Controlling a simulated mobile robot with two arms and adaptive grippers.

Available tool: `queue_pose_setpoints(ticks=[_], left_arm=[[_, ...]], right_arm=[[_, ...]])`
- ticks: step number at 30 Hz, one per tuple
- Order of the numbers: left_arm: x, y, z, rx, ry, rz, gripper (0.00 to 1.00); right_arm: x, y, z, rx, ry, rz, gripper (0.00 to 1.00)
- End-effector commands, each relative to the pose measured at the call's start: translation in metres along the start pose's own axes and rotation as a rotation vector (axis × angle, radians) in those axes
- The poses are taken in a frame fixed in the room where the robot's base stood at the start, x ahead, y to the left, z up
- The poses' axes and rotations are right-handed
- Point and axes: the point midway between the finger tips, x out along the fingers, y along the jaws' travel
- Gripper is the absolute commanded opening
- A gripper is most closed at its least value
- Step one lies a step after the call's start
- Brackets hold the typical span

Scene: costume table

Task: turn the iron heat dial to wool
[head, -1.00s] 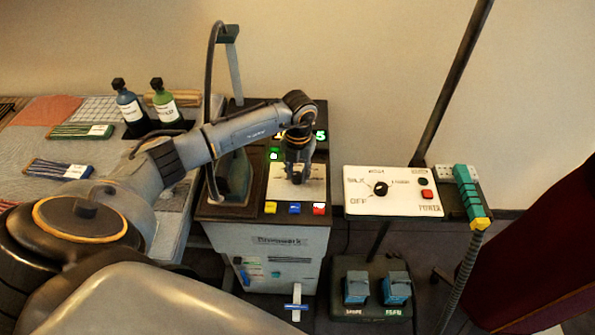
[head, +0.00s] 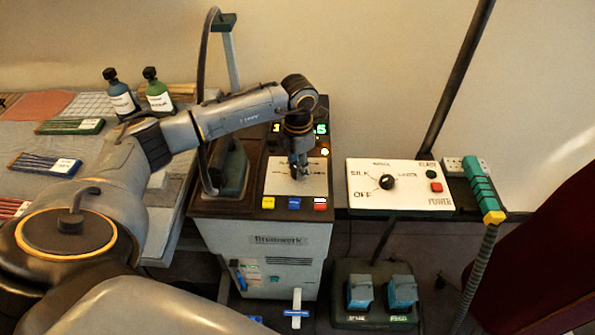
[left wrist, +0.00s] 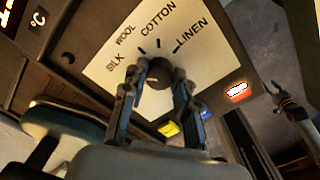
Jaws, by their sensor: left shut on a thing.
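The iron heat dial (left wrist: 159,72) is a dark round knob on a pale plate (left wrist: 102,72) marked silk, wool, cotton and linen in the left wrist view. My left gripper (left wrist: 155,88) has a finger on each side of the dial and is shut on it. In the head view the gripper (head: 300,168) points down over the plate on the ironing station (head: 225,207), hiding the dial. I cannot tell which word the dial's pointer faces. An orange lamp is lit on the station's right, beside a green display. My right gripper is not in view.
A second panel (head: 425,195) with a black knob (head: 387,182) and a red button stands to the right. The iron (head: 233,170) rests left of the dial plate. Yellow, blue and red buttons line the front edge. Two bottles stand on the left table.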

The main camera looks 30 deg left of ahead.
Motion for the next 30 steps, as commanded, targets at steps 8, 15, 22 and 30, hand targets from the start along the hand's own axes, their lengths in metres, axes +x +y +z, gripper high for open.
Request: queue_pose_setpoints(ticks=[8, 15, 22, 30], left_arm=[[0.003, 0.001, 0.000, 0.259, -0.006, 0.003, 0.00], [0.002, 0.000, 0.000, 0.460, -0.009, 0.002, 0.00], [0.001, 0.000, 0.000, 0.596, -0.010, 0.003, 0.00], [0.000, 0.000, 0.000, 0.678, -0.012, 0.002, 0.00]], right_arm=[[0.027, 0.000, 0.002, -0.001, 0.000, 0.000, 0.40], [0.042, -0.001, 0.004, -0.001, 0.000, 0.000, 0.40], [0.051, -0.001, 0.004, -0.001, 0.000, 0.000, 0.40], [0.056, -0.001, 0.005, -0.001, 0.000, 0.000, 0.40]])
